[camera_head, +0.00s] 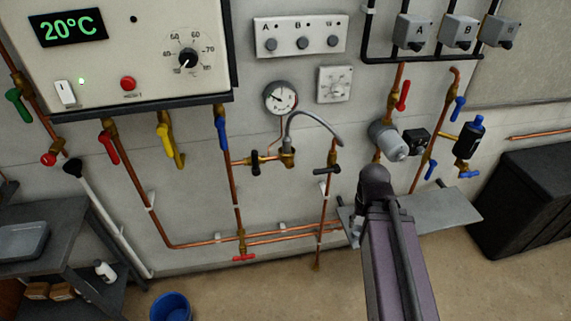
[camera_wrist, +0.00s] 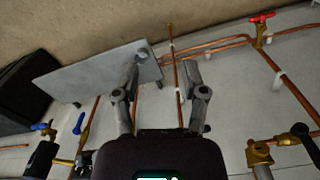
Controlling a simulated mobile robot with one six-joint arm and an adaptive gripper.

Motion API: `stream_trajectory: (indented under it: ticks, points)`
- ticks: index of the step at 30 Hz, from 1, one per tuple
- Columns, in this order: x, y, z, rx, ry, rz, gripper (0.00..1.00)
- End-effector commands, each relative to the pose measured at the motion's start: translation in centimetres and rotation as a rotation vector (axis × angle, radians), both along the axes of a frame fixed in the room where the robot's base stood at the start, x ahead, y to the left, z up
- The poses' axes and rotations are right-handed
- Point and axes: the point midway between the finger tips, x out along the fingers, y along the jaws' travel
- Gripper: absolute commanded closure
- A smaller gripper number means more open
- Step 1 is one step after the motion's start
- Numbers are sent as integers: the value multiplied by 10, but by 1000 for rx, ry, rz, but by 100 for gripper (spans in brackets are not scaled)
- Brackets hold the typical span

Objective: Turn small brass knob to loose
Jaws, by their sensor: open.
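I cannot pick out a small brass knob for certain in either view. A brass valve body (camera_head: 288,157) joins the braided grey hose below the round gauge, and brass also shows at the wrist view's lower right (camera_wrist: 259,153). My gripper (camera_wrist: 160,80) is open and empty, with its two grey fingers apart. A thin copper pipe (camera_wrist: 172,60) shows between and beyond the fingertips in the wrist view. In the camera_head view, my arm covers part of the wall and the grey shelf.
A grey shelf plate (camera_head: 440,212) juts out close by my gripper; it also shows in the wrist view (camera_wrist: 95,75). Copper pipes with a red-handled valve (camera_head: 244,257) run low on the wall. A dark cabinet (camera_head: 525,200) stands right, a blue bucket (camera_head: 171,307) below.

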Motion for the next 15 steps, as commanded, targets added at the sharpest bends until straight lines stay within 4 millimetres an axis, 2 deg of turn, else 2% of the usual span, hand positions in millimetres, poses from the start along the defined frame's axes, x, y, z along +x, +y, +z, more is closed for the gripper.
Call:
stream_trajectory:
  ticks: [5,8,15]
  points:
    - [9,7,-9,48,0,-4,44]
    - [19,20,-19,111,0,-4,44]
    - [61,55,-45,371,-4,-23,44]
